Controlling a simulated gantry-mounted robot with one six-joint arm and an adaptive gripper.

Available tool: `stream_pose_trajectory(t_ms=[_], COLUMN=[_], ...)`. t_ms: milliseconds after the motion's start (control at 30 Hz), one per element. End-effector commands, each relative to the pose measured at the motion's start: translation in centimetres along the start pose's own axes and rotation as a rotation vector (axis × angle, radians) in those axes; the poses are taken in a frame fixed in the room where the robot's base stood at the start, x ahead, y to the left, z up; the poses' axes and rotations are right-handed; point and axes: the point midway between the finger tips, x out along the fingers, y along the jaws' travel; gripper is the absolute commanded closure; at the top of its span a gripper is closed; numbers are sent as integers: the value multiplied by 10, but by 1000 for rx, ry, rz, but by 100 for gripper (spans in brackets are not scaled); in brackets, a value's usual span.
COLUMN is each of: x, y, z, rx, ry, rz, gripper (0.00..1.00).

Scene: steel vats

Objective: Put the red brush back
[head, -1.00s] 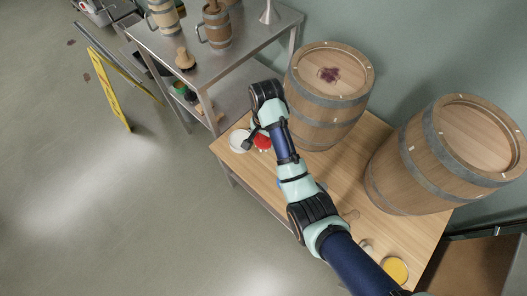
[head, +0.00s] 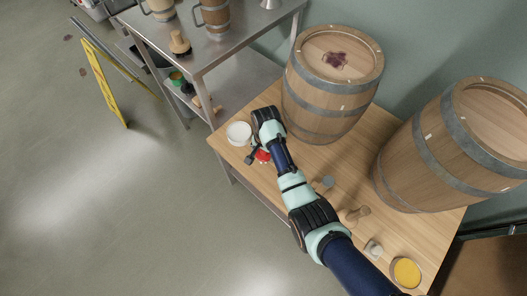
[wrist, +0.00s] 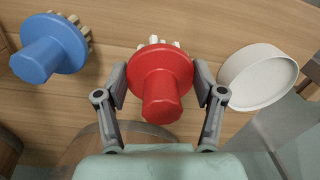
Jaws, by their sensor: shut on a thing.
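The red brush (wrist: 160,82) has a round red back, a stubby red handle and pale bristles. My gripper (wrist: 162,85) is shut on it, one finger on each side of the round back. In the head view the red brush (head: 262,156) shows partly behind my gripper (head: 257,150), over the left end of the wooden table (head: 302,165). Whether its bristles touch the table cannot be told. A blue brush (wrist: 48,50) is left of it in the wrist view.
A white round dish (head: 238,133) is close beside my gripper; it also shows in the wrist view (wrist: 262,80). Two barrels (head: 330,85) (head: 455,145) stand along the back. A yellow-filled dish (head: 406,272) is at the near right. A steel shelf (head: 235,50) stands beyond the table.

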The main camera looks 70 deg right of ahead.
Motion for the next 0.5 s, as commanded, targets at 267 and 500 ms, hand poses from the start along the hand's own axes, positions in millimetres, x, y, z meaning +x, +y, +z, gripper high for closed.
stream_pose_trajectory(t_ms=[267, 500], x=[27, 31], y=[1, 1], z=[0, 0], rx=[0, 0], ry=[1, 0], rz=[-1, 1], gripper=[69, 30])
